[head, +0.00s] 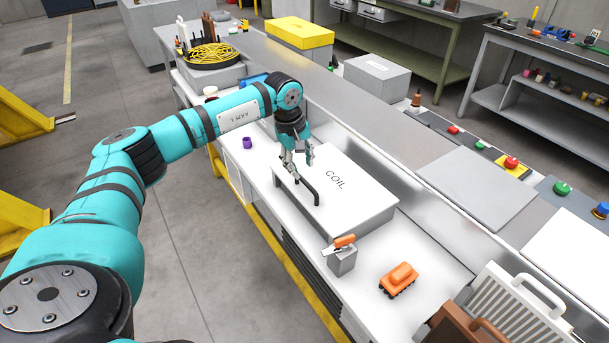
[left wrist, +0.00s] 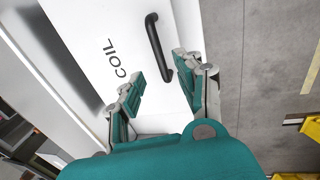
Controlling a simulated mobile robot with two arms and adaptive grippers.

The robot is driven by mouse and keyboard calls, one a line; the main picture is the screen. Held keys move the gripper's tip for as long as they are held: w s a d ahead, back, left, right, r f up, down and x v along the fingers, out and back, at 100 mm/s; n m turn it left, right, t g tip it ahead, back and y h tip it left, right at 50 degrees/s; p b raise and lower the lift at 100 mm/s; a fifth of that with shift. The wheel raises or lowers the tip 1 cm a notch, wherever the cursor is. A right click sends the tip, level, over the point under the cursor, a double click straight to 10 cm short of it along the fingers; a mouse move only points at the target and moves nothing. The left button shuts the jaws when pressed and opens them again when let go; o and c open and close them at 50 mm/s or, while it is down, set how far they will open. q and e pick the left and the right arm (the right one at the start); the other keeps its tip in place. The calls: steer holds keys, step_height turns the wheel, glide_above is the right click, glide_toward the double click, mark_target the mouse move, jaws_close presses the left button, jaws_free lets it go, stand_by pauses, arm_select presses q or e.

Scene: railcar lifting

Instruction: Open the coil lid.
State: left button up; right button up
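The coil lid (head: 352,190) is a white flat panel marked COIL on a box on the workbench, and it looks shut. It also shows in the left wrist view (left wrist: 95,25). Its black bar handle (head: 309,188) lies along the near left edge; in the left wrist view the handle (left wrist: 157,48) is just beyond my fingertips. My left gripper (head: 298,163) is above the lid, close to the handle's far end. In the left wrist view its fingers (left wrist: 158,83) are spread apart with nothing between them. My right gripper is not in view.
A grey block with an orange-handled tool (head: 342,260) and an orange toy railcar (head: 398,279) stand right of the lid. A purple cup (head: 247,142) stands left of it. A white rack (head: 515,310) is at the lower right. Buttons (head: 511,162) line the back ledge.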

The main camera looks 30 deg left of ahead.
mark_target(306, 182)
arm_select(q)
steer(key=f, duration=0.4)
steer(key=w+f+p, duration=0.1)
steer(key=f, duration=0.1)
steer(key=shift+d, duration=0.25)
steer(key=shift+c, duration=0.3)
jaws_close()
